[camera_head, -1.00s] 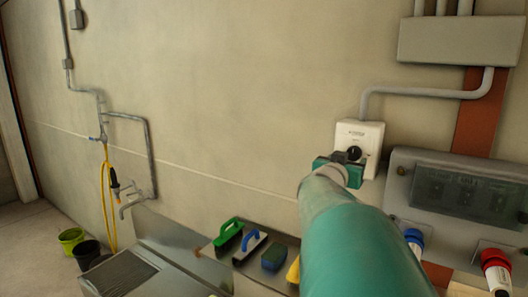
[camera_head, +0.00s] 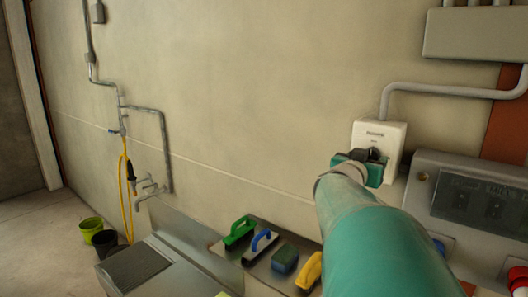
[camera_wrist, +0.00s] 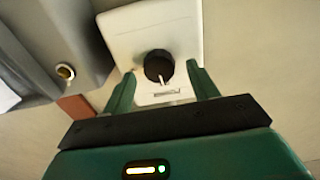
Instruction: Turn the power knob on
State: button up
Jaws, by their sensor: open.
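The power knob (camera_wrist: 158,66) is a round black dial with a pale pointer line, on a white switch box (camera_wrist: 185,32) fixed to the wall. The box (camera_head: 388,134) also shows in the head view, where my gripper and arm hide most of the knob. My gripper (camera_wrist: 162,88) is open, with one green finger on each side of the lower part of the box in the wrist view. The knob lies ahead of the fingertips, roughly between them. I cannot tell whether a finger touches the box. The gripper (camera_head: 372,158) is in front of the box in the head view.
A grey electrical panel (camera_head: 460,190) with sockets sits right of the box. A conduit (camera_head: 450,90) runs above it. Brushes and a sponge (camera_head: 285,260) lie on the metal counter below. A sink, yellow hose (camera_head: 124,190) and buckets are at left.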

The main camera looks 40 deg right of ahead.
jog(key=shift+d, duration=0.35)
jog(key=shift+d+f, duration=0.1)
jog(key=shift+d, duration=0.1)
jog(key=shift+a, duration=0.15)
jog(key=c, duration=1)
